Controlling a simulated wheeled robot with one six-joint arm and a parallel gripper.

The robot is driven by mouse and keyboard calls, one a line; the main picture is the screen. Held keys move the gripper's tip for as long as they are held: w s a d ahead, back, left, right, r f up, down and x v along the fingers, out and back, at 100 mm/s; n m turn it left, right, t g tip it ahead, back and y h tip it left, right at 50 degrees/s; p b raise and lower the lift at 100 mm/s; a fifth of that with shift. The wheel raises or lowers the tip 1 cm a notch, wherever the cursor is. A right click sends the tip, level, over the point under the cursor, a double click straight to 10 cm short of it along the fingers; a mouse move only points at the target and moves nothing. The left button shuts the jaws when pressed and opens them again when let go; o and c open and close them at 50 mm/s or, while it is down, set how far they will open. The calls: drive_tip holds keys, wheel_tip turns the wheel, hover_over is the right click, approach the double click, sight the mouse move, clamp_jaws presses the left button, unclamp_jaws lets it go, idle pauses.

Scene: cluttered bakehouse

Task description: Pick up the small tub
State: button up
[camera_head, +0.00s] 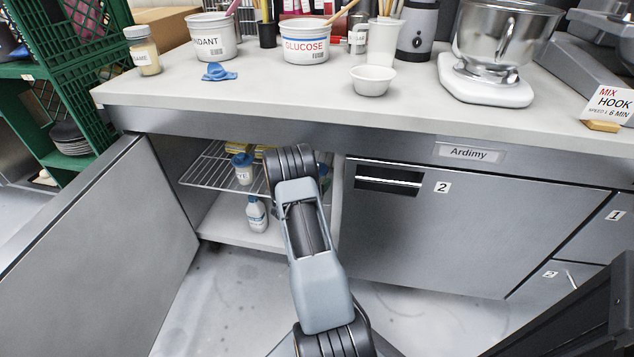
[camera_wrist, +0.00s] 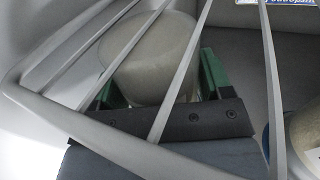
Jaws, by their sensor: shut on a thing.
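In the wrist view, my gripper (camera_wrist: 162,84) has its green fingers on either side of a small round tub (camera_wrist: 150,50) with a plain beige-grey top, and is shut on it. Thin wire rack bars cross the view in front of the tub and the gripper. I cannot tell whether the tub touches the surface under it. In the head view, my arm reaches into the open cupboard below the counter; my gripper and the tub are hidden behind it there.
A wire shelf (camera_head: 205,172) in the cupboard holds a blue-lidded jar (camera_head: 242,170). A white bottle (camera_head: 257,214) stands on the cupboard floor. The open door (camera_head: 100,260) is at left, a closed door (camera_head: 430,230) at right. Another round container (camera_wrist: 305,135) sits at the wrist view's right edge.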

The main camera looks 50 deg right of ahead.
drive_tip(key=c, duration=0.4)
drive_tip(key=shift+o, duration=0.2)
drive_tip(key=shift+r, duration=0.15)
